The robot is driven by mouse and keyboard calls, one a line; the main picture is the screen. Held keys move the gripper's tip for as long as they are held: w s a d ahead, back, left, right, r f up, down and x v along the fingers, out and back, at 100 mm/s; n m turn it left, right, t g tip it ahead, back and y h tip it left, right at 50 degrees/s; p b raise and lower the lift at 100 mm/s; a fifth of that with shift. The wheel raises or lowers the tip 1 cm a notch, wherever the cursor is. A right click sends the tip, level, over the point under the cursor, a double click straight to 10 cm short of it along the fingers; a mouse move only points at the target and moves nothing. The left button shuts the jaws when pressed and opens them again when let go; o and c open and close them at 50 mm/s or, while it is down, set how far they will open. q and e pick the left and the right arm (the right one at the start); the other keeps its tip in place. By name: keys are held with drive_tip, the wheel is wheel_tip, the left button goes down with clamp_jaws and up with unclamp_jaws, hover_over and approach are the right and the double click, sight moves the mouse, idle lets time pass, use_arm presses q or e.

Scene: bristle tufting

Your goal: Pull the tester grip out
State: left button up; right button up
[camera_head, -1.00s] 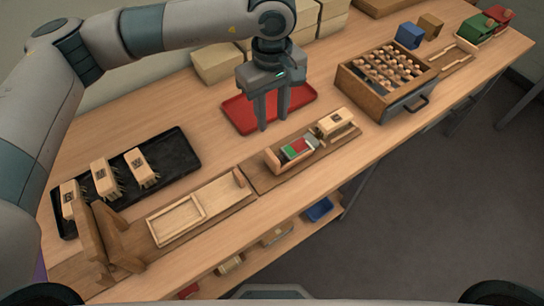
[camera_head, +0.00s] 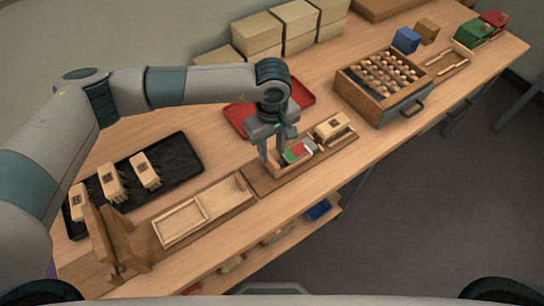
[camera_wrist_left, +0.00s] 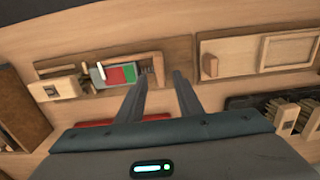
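The tester is a wooden board (camera_head: 264,181) near the table's front edge, with a red and green gauge (camera_head: 297,152) on it. The gauge also shows in the left wrist view (camera_wrist_left: 121,74). A pale brush block (camera_head: 333,126) with a dark mark sits at the tester's right end; it is at the left in the wrist view (camera_wrist_left: 60,88). I cannot clearly tell which part is the tester grip. My left gripper (camera_head: 275,153) is open, pointing down over the tester's left end beside the gauge. My right gripper is not in view.
A red tray (camera_head: 301,95) lies behind the tester. A wooden frame fixture (camera_head: 180,224) is to its left, and a black tray (camera_head: 181,153) with brush blocks is further left. A box of handles (camera_head: 377,110) with a drawer stands to the right.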

sight(272, 160)
use_arm(q)
drive_tip(key=shift+f+p, duration=0.85)
drive_tip(key=shift+f, duration=2.2)
drive_tip(key=shift+c, duration=0.4)
clamp_jaws()
